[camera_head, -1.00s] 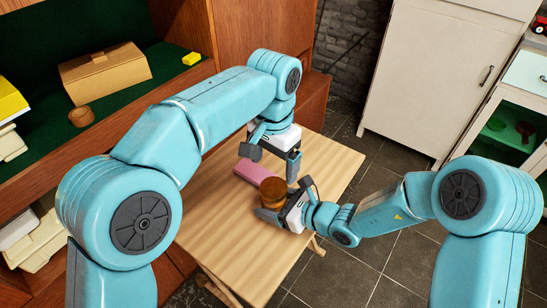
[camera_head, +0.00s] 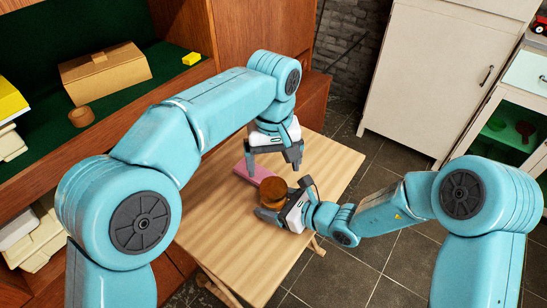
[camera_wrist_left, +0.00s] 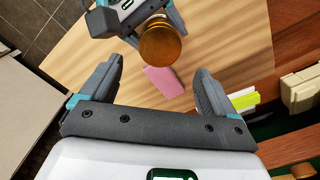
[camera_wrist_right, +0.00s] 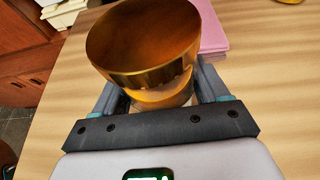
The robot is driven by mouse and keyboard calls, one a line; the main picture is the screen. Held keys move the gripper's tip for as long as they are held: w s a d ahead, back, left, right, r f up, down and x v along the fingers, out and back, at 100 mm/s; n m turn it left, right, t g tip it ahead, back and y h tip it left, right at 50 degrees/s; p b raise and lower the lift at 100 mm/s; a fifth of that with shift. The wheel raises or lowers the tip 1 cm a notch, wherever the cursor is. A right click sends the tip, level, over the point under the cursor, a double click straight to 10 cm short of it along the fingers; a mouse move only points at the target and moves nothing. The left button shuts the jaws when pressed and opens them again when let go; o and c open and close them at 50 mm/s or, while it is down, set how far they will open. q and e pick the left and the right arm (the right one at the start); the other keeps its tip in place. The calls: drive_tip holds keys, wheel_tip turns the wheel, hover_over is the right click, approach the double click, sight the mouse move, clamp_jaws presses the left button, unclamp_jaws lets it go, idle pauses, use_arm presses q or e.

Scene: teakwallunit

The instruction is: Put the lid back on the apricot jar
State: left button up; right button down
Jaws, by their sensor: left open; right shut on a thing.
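The apricot jar (camera_head: 270,204) is an amber jar held just above or on the wooden table; I cannot tell which. A brown and gold lid (camera_head: 273,187) rests on top of it. In the right wrist view the lid (camera_wrist_right: 145,40) sits over the jar's mouth (camera_wrist_right: 165,95); I cannot tell whether it is fully seated. My right gripper (camera_head: 284,201) is shut around the jar's body. My left gripper (camera_head: 273,168) is open and empty, above and behind the jar. In the left wrist view, the lid (camera_wrist_left: 160,45) lies beyond its open fingers (camera_wrist_left: 157,70).
A shelf on the left holds a cardboard box (camera_head: 105,72), a small brown pot (camera_head: 81,116) and a yellow block (camera_head: 191,58). The table's near left part is clear.

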sight(274, 186)
use_arm(q)
wheel_tip(274, 186, down, 7)
drive_tip(key=shift+f, duration=0.1)
idle(0.4)
drive_tip(key=c, duration=1.1)
drive_tip(key=shift+m, duration=0.8)
drive_tip(key=shift+c, duration=0.2)
drive_tip(key=o, duration=1.2)
drive_tip(key=shift+r, duration=2.35)
drive_tip(key=shift+c, duration=0.3)
